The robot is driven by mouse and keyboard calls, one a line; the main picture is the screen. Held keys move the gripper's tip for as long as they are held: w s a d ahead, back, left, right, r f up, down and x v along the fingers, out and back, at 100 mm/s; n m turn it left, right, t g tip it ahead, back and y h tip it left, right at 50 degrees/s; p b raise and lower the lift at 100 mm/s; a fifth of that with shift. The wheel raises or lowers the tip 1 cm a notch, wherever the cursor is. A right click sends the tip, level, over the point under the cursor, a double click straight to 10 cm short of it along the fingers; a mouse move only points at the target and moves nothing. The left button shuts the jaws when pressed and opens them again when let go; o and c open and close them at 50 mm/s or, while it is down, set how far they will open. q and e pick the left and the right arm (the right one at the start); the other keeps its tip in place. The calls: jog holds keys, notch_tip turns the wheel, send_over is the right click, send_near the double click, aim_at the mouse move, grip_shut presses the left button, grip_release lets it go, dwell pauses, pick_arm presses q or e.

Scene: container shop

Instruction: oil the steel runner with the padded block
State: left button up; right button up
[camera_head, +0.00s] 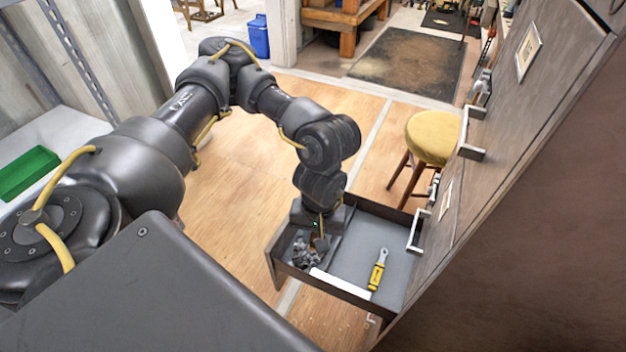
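My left gripper (320,238) points down into an open grey drawer (360,240), over its left compartment. Its fingers are small and dark here, and I cannot tell whether they are apart or closed on something. Loose grey pieces (304,253) lie in that compartment, just beside the fingertips. A pale flat strip (338,286) lies along the drawer's near side; I cannot tell what it is. No padded block can be made out clearly, and no steel runner can be told apart on the drawer. My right gripper is out of view.
A yellow-handled tool (377,272) lies in the drawer's wider right compartment. The wooden cabinet (500,110) with metal handles rises at the right. A yellow-topped stool (433,137) stands behind the drawer. A green tray (28,172) sits on the left shelf.

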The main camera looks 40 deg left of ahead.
aim_at(312, 251)
pick_arm(q)
jog(key=f, duration=0.1)
jog(key=s+f+b, duration=0.1)
jog(key=f, duration=0.1)
jog(key=f+b, duration=0.1)
jog(key=f, duration=0.1)
jog(key=shift+s+a, duration=0.15)
jog(key=shift+s, duration=0.1)
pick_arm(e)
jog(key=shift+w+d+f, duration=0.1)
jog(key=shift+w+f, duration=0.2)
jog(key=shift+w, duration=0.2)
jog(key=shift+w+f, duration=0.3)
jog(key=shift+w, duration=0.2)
